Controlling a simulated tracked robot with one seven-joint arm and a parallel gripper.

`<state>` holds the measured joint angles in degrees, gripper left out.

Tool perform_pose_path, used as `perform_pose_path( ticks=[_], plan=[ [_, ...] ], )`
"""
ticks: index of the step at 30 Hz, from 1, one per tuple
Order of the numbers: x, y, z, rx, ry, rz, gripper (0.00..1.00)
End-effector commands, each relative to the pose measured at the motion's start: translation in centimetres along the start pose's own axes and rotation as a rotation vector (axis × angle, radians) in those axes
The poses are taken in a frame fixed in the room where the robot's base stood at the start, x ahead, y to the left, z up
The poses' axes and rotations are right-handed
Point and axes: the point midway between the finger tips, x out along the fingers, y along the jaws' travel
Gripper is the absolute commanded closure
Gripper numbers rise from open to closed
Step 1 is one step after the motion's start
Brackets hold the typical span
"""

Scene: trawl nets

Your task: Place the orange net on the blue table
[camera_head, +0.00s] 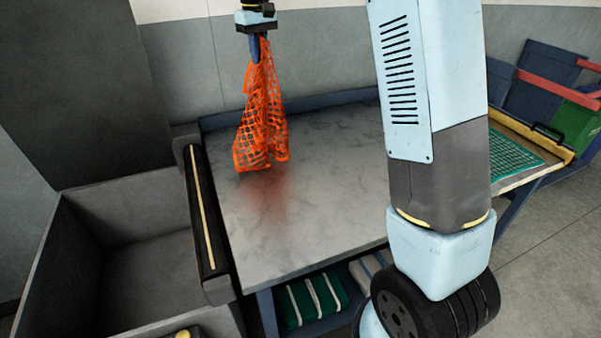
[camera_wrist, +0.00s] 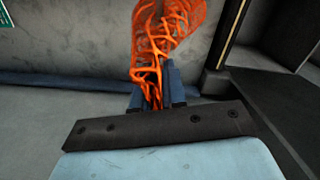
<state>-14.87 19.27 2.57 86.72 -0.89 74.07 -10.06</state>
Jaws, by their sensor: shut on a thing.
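The orange net (camera_head: 262,118) hangs from my gripper (camera_head: 258,48) in the head view, over the left part of the blue table. My gripper is shut on the net's upper end. The net's lower end is close to the tabletop; I cannot tell whether it touches. The blue table (camera_head: 330,170) has a grey, marbled top and a blue frame. In the wrist view the net (camera_wrist: 165,35) is bunched between the fingers of my gripper (camera_wrist: 157,85), with the grey tabletop (camera_wrist: 85,30) behind it.
A dark roller rail (camera_head: 205,215) runs along the table's left edge, beside a deep grey bin (camera_head: 130,240). A green mat (camera_head: 512,157) lies in a yellow-edged tray at the right. Folded green material (camera_head: 312,300) sits on the shelf below. The tabletop's middle is clear.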

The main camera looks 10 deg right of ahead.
Motion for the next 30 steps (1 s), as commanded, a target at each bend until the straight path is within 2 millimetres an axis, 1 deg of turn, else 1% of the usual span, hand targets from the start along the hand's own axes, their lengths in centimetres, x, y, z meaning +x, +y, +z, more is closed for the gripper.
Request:
perform_pose_path(
  ticks=[3, 30],
  plan=[
    [1.4, 0.4, 1.5, 0.002, -0.001, 0.0, 1.0],
    [11.1, 2.6, 11.8, 0.001, -0.001, 0.0, 1.0]
  ],
)
